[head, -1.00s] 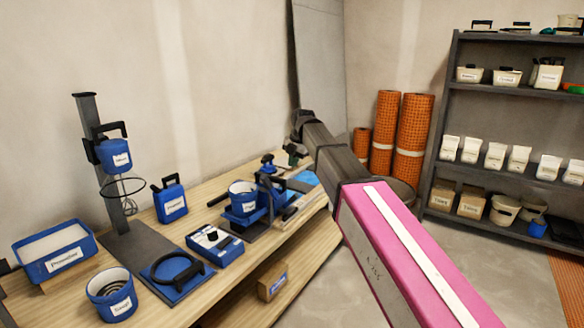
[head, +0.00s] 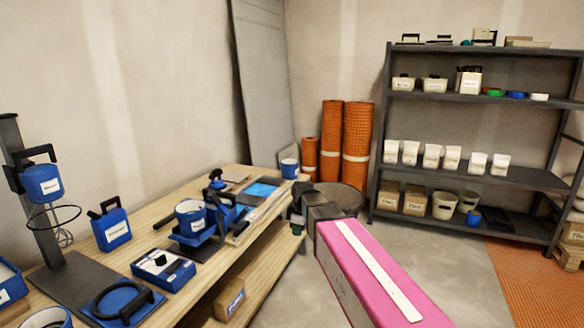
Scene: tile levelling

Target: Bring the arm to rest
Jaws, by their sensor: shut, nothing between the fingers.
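My arm, with its pink link and dark wrist, reaches in from the lower right of the head view. My gripper (head: 297,229) is small and dark at the far end of it, pointing down beside the right edge of the wooden workbench (head: 262,238). It is shut with nothing in it. The fingers are too small to make out in detail.
The bench holds a mixer stand (head: 38,205), a blue canister (head: 110,225), a blue bucket (head: 190,217) and a blue box (head: 163,270). Orange rolls (head: 356,145) stand by the wall. A dark shelf (head: 475,177) stands at right. Floor (head: 400,250) between is clear.

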